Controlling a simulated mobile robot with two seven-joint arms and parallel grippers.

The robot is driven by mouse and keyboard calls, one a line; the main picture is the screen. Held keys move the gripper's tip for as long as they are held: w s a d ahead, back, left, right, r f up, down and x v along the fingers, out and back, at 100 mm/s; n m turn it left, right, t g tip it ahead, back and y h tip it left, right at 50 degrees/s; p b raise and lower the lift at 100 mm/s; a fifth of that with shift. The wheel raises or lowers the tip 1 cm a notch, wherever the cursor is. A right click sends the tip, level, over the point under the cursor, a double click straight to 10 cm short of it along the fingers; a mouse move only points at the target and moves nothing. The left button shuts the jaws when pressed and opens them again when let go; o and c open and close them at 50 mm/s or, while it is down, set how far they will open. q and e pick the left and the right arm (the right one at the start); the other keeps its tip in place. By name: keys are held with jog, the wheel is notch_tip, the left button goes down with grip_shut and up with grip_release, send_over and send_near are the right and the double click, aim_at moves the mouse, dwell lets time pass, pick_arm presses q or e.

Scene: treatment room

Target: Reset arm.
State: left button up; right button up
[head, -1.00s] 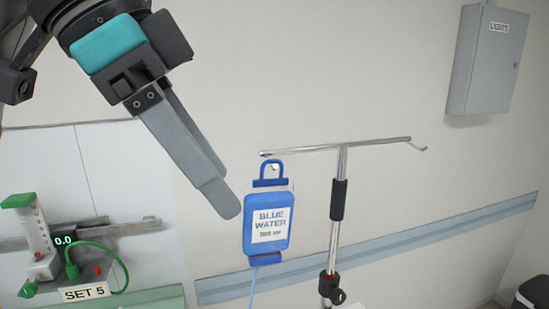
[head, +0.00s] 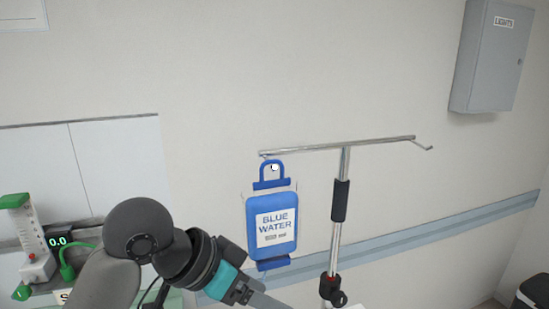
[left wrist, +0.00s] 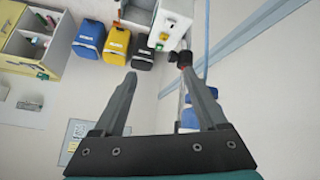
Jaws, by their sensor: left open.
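My left arm comes in low at the left of the head view, and my left gripper (head: 262,300) points down to the right, its tips cut off by the bottom edge. In the left wrist view my left gripper (left wrist: 158,76) is open, with nothing between its fingers. The blue bag (head: 271,220) labelled BLUE WATER hangs by its handle from the left hook of the metal stand (head: 335,235). The gripper is below the bag and apart from its handle. A blue part, likely the bag, shows behind the right finger in the wrist view. My right gripper is not in view.
A flow device (head: 35,245) with a green top and a 0.0 display is at the left. A grey LIGHTS box (head: 491,57) hangs on the wall. Blue, yellow and black bins (left wrist: 116,45) show in the wrist view.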

pick_arm(q)
jog(key=s+a+f+n+y, duration=0.4)
jog(key=s+a+f, duration=0.3)
jog(key=s+f, duration=0.3)
jog(key=s+a+f+n+y, duration=0.35)
jog(key=s+a+f, duration=0.4)
jog(key=f, duration=0.55)
notch_tip(320, 180, down, 32)
jog(key=s+g+b, duration=0.1)
jog(key=b, duration=0.9)
jog(key=s+a+f+b, duration=0.1)
jog(key=s+f+b, duration=0.4)
jog(key=s+f, duration=0.3)
jog(key=s+a+f+g+b, duration=0.1)
jog(key=s+f+b, duration=0.4)
jog(key=f, duration=1.1)
jog(key=s, duration=0.3)
jog(key=shift+a, duration=0.4)
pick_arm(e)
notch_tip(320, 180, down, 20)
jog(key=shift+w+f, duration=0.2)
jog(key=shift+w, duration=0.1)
pick_arm(q)
jog(key=shift+f, duration=0.1)
